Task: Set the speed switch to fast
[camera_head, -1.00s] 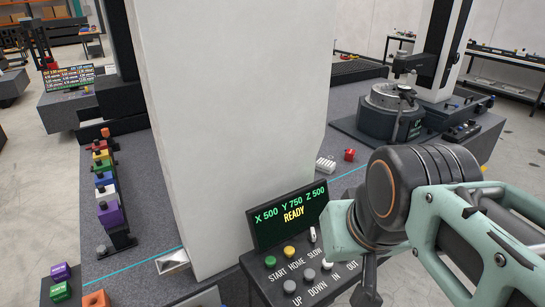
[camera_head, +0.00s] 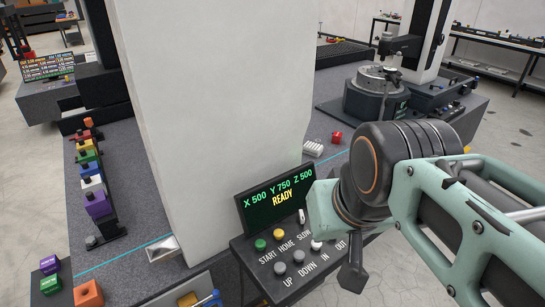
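The control panel (camera_head: 254,258) stands at lower centre below a screen (camera_head: 276,201) reading X 500 Y 750 Z 500 READY. A small white upright lever (camera_head: 302,216), apparently the speed switch, stands at the panel's upper right by a label reading SLOW. My wrist partly covers the label area to its right. A green button and a yellow button sit left of the lever, with grey and white buttons below. My gripper (camera_head: 352,278) shows only as a dark part below my wrist, at the panel's right side. Its fingertips are not clear, so its opening cannot be told.
A tall white column (camera_head: 205,120) rises behind the screen. A row of coloured blocks (camera_head: 92,185) stands at left. A red block (camera_head: 337,137) and a white block (camera_head: 313,149) lie on the granite bed behind my wrist. A round dark fixture (camera_head: 377,92) stands at upper right.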

